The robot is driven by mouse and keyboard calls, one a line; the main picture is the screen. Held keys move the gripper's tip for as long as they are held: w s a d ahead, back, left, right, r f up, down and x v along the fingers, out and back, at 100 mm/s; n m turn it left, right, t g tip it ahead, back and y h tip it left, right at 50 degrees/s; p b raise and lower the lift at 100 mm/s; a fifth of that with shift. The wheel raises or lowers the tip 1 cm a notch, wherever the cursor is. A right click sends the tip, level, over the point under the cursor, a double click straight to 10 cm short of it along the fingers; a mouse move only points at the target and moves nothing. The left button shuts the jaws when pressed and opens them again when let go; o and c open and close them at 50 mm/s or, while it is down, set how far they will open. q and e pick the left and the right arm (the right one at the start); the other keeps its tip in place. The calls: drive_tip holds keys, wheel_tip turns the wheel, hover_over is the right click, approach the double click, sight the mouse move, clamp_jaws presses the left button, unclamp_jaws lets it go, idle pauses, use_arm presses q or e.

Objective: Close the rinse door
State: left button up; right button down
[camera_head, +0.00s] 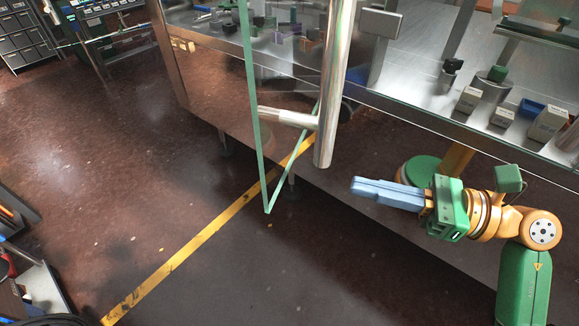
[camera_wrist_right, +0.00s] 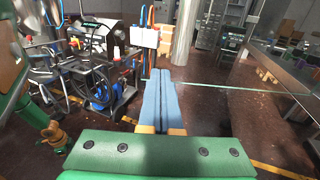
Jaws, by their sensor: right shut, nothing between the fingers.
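The rinse door is a clear glass pane with a green edge (camera_head: 252,100), standing open and sticking out from the metal machine. Its thick vertical metal handle bar (camera_head: 335,85) is joined to the pane by a horizontal stub. In the right wrist view, the handle (camera_wrist_right: 184,35) rises just beyond the fingertips, and the green bottom edge of the glass (camera_wrist_right: 235,87) runs off to the right. My right gripper (camera_head: 356,187) is shut and empty, its blue fingers together, below and right of the handle's lower end, apart from it in the head view. My left gripper is not in view.
A steel counter (camera_head: 425,85) with small boxes (camera_head: 468,100) lies along the upper right, close to my right arm. A yellow floor line (camera_head: 200,238) crosses the dark floor, which is open at left. A trolley (camera_wrist_right: 95,75) stands left in the wrist view.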

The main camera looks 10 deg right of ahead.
sight(276, 165)
drive_tip(key=p+x, duration=0.1)
drive_tip(key=x, duration=0.2)
drive_tip(key=p+x, duration=0.2)
drive_tip(key=x, duration=0.2)
drive_tip(key=p+x, duration=0.2)
drive_tip(key=x, duration=0.1)
drive_tip(key=shift+w+a+r, duration=0.1)
drive_tip(key=shift+r, duration=0.2)
drive_tip(key=shift+w+a+f, duration=0.25)
drive_tip(key=shift+w+a, duration=0.05)
drive_tip(key=shift+a, duration=0.2)
